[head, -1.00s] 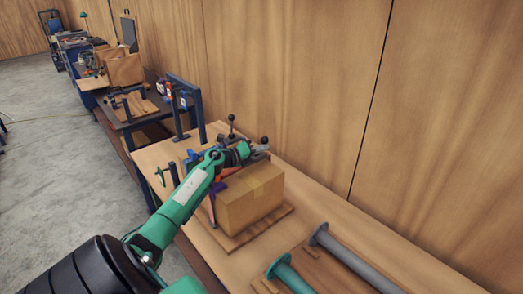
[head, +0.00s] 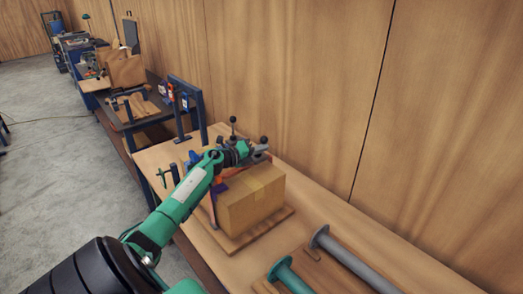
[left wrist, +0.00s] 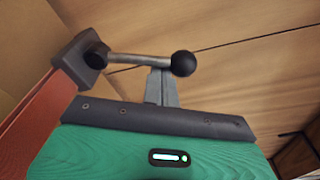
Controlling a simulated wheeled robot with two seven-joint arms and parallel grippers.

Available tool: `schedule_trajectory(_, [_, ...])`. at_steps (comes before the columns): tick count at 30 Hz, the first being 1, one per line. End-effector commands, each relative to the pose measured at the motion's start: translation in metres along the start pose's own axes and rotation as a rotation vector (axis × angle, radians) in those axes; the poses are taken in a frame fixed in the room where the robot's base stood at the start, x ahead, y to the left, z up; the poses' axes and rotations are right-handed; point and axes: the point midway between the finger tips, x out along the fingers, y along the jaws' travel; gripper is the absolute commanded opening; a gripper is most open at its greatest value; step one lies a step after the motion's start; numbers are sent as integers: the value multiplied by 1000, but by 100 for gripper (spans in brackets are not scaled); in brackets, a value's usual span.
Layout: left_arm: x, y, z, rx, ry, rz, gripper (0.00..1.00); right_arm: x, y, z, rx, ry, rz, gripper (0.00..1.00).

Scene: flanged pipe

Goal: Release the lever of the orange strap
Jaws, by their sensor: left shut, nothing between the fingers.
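The orange strap (left wrist: 40,112) runs up the left side of the left wrist view to a dark buckle (left wrist: 78,60). Its metal lever (left wrist: 138,60) sticks out to the right of the buckle and ends in a black ball knob (left wrist: 183,63). My left gripper (left wrist: 162,75) is shut and empty, with its grey fingertips right at the lever close to the knob; whether they touch I cannot tell. In the head view my left gripper (head: 260,154) is above the back of a cardboard box (head: 252,208), and it and the arm hide most of the strap. My right gripper is out of view.
The box stands on a wooden board on the bench (head: 340,233). Another black knob on a post (head: 233,120) rises behind my gripper. A grey flanged pipe (head: 350,262) and a green one (head: 288,276) lie at the front. A wooden wall (head: 300,90) runs behind.

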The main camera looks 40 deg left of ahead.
Motion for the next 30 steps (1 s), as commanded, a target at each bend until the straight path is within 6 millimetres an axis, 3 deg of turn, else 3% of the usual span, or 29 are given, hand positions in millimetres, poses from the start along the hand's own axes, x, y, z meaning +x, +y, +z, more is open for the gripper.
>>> schedule_trajectory(30, [-2, 1, 16, -168, -1, -24, 0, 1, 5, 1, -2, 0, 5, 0])
